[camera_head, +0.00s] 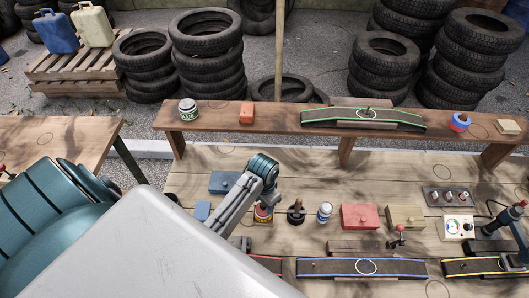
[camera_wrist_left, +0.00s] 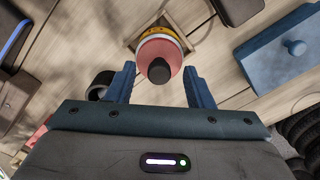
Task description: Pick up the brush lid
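The brush lid (camera_wrist_left: 160,60) is a reddish-pink cap with a black knob in the left wrist view. A yellow band shows around it, and it seems to sit on a small can (camera_head: 263,215), which is partly hidden by my left arm in the head view. My left gripper (camera_head: 268,198) is above and close to the can. In the left wrist view my left gripper (camera_wrist_left: 160,84) has its two blue fingers spread apart, with nothing held. The knob lies in line with the gap between them; I see no contact.
A blue box (camera_head: 225,182) lies beside the can. To its right are a dark cone-shaped item (camera_head: 296,211), a white-and-blue can (camera_head: 324,212) and a red box (camera_head: 360,217). A raised shelf (camera_head: 270,118) runs behind. My arm hides the front-left bench.

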